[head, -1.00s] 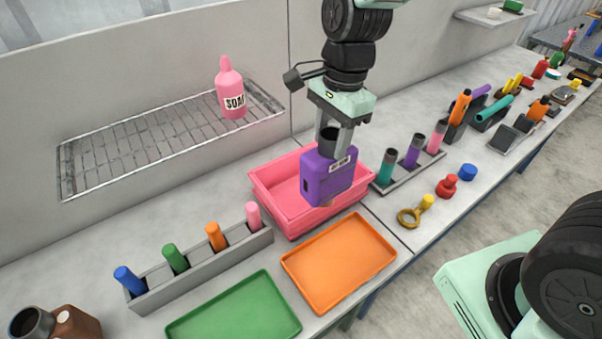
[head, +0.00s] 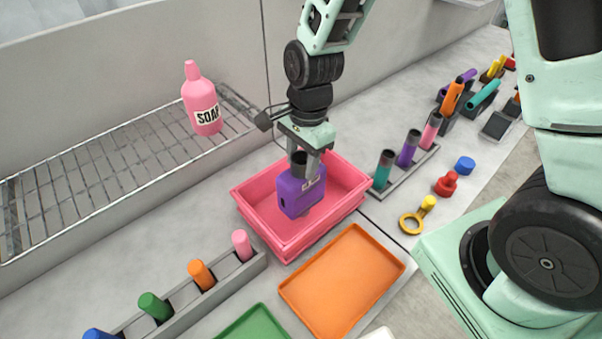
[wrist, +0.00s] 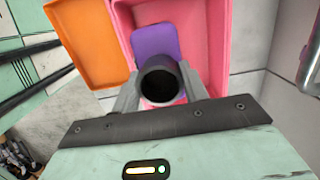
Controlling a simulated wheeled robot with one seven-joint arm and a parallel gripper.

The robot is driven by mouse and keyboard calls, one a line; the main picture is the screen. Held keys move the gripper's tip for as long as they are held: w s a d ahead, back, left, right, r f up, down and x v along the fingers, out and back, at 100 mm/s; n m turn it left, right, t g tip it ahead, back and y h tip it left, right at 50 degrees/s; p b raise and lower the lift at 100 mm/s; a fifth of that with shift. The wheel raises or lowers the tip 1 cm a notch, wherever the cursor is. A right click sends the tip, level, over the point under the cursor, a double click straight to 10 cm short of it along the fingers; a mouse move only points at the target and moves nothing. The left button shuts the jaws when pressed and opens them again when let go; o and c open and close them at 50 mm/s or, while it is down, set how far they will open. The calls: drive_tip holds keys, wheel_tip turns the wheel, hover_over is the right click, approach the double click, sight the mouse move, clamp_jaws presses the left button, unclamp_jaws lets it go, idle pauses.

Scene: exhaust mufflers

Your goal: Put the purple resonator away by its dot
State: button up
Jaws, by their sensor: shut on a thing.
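The purple resonator (head: 297,198) is a boxy body with a dark open pipe on top and a pale label on its side. My gripper (head: 312,163) is shut on it by the pipe, and it hangs upright. In the wrist view the round pipe mouth sits between the fingers of my gripper (wrist: 162,82), with the purple body (wrist: 156,40) behind. The resonator is over or inside the pink bin (head: 352,182); I cannot tell whether it touches the floor. The pink bin also shows in the wrist view (wrist: 207,45). I cannot make out a dot.
An orange tray (head: 340,285) and a green tray (head: 257,325) lie in front. A grey rack (head: 222,277) with coloured pegs is at left, another (head: 410,172) at right. A pink soap bottle (head: 203,102) stands on a wire shelf (head: 90,165). A yellow ring-ended part (head: 412,220) lies right.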

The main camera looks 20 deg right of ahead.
drive_tip(key=shift+f+p, duration=0.5)
drive_tip(key=shift+f, duration=1.7)
drive_tip(key=shift+f, duration=0.1)
drive_tip(key=o, duration=0.9)
